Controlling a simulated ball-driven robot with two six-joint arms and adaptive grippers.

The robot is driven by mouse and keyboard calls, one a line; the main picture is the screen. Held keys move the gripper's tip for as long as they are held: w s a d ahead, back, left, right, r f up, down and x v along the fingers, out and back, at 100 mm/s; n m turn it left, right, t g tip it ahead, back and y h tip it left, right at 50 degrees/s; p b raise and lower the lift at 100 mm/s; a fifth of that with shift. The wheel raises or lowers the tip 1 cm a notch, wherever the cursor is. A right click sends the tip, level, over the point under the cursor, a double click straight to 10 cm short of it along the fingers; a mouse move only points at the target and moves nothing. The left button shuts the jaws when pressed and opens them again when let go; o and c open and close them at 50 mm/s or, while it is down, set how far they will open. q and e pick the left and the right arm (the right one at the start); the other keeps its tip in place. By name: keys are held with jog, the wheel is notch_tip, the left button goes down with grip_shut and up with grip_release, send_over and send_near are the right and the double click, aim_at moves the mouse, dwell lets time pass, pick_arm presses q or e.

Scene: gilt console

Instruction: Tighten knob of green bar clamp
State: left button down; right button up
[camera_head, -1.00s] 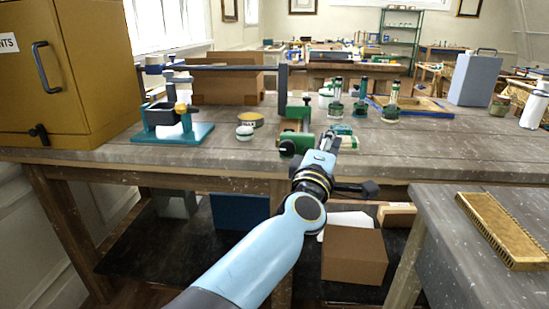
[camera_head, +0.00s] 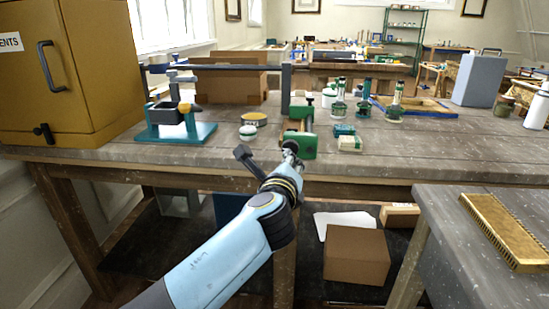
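The green bar clamp (camera_head: 307,147) lies on the wooden workbench near its front edge, slightly right of centre. Its green front jaw faces me, and a second green jaw (camera_head: 300,112) stands farther back with a wooden piece (camera_head: 294,127) between them. My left gripper (camera_head: 290,149) is at the left part of the front jaw and covers the spot where the clamp's knob sits. The knob is hidden. I cannot tell whether the fingers touch it or how far they are open. My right gripper is not in view.
A teal stand (camera_head: 203,132) and round tins (camera_head: 255,119) are left of the clamp. A large ochre cabinet (camera_head: 90,70) stands at the left.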

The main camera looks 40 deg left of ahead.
aim_at(289, 139)
pick_arm(q)
jog(key=w+a+r+m+y+b, duration=0.1)
jog(key=w+a+m, duration=0.1)
jog(key=w+a, duration=0.2)
jog(key=shift+a+r+y, duration=0.3)
jog(key=shift+a+y, duration=0.1)
jog(key=shift+a, duration=0.45)
jog(key=shift+w+a+f, duration=0.1)
jog(key=shift+w+r+t, duration=0.1)
jog(key=shift+r+t, duration=0.1)
jog(key=shift+t, duration=0.1)
dwell(0.4)
jog(key=shift+w+d+r+p, duration=0.2)
jog(key=shift+d+r+p, duration=0.1)
jog(key=shift+d, duration=0.25)
jog(key=shift+w+d+r, duration=0.15)
jog(key=shift+w+d, duration=0.05)
jog(key=shift+d, duration=0.1)
jog(key=shift+w+d, duration=0.15)
jog(key=shift+d, duration=0.1)
jog(key=shift+r, duration=0.1)
